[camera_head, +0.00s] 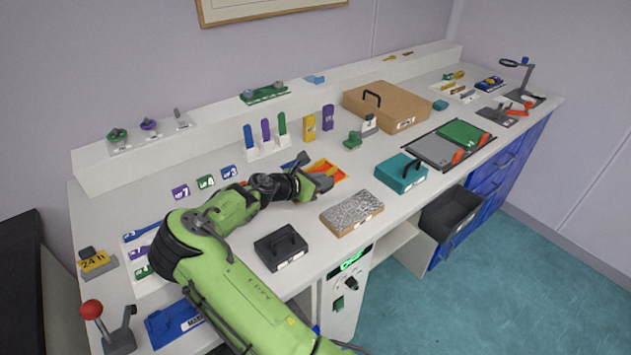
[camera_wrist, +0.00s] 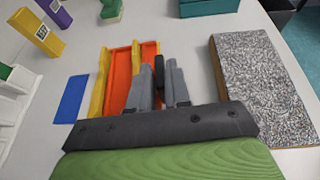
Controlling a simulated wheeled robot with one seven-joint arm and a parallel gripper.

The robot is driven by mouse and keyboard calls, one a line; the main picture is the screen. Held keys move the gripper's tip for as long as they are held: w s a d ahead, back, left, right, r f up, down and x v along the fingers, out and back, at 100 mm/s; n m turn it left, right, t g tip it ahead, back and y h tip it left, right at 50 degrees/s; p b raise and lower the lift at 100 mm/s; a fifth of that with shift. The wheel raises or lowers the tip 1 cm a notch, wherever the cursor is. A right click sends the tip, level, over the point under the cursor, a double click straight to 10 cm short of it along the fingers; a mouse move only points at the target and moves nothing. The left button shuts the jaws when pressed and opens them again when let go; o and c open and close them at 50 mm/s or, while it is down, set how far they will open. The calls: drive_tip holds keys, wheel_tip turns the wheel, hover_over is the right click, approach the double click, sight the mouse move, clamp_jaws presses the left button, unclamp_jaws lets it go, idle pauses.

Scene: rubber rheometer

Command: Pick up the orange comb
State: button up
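An orange piece with yellow edges (camera_wrist: 119,78) lies on the bench in the wrist view, just left of my fingers; it also shows in the head view (camera_head: 327,171). I cannot make out comb teeth on it, so I cannot tell whether it is the orange comb or a holder. My gripper (camera_wrist: 164,66) is low over the bench at its right side and partly covers its right edge. The head view shows my gripper (camera_head: 326,181) from behind.
A grey speckled block (camera_head: 352,213) lies just right of my gripper. A blue flat piece (camera_wrist: 71,99) lies left of the orange piece. A teal case (camera_head: 401,173), a black case (camera_head: 281,247) and a yellow upright block (camera_head: 309,128) stand around it.

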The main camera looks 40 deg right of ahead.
clamp_jaws()
drive_tip(key=shift+r, duration=0.1)
